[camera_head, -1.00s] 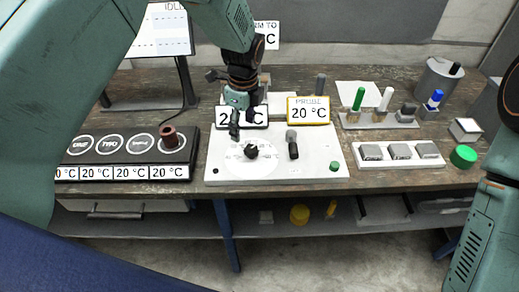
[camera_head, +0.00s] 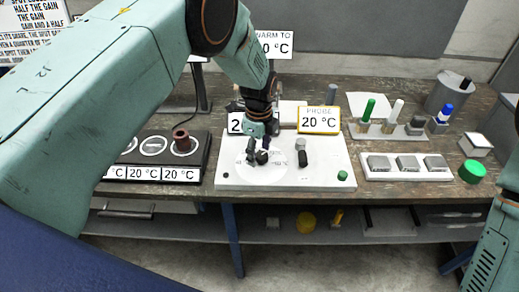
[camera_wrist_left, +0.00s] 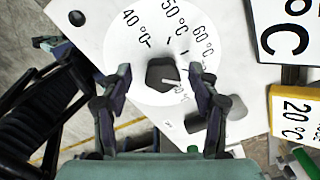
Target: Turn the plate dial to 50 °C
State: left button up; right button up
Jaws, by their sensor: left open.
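The plate dial is a black knob (camera_wrist_left: 160,74) on a white round scale (camera_wrist_left: 140,42) marked 40, 50 and 60 °C in the left wrist view. A pale pointer line on the knob points toward the lower right, away from the 50 mark. The knob also shows in the head view (camera_head: 262,157) on the white plate (camera_head: 320,178). My left gripper (camera_head: 258,150) is open above the dial. In the wrist view its fingers (camera_wrist_left: 160,80) stand on both sides of the knob, with gaps visible; contact cannot be told. My right gripper is out of view.
A yellow-framed probe display (camera_head: 319,120) reads 20 °C behind the plate. A black peg (camera_head: 302,158) stands right of the dial. A black four-place block (camera_head: 150,160) is left, grey blocks on a white tray (camera_head: 375,174) right. A "warm to" sign (camera_head: 272,45) is partly hidden.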

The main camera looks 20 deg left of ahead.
pick_arm(q)
jog(key=shift+w+f, duration=0.15)
jog(key=shift+w+d, duration=0.1)
jog(key=shift+w, duration=0.05)
jog(key=shift+c, duration=1.2)
jog(key=shift+s, duration=0.25)
jog(key=c, duration=0.9)
jog(key=shift+c, duration=0.2)
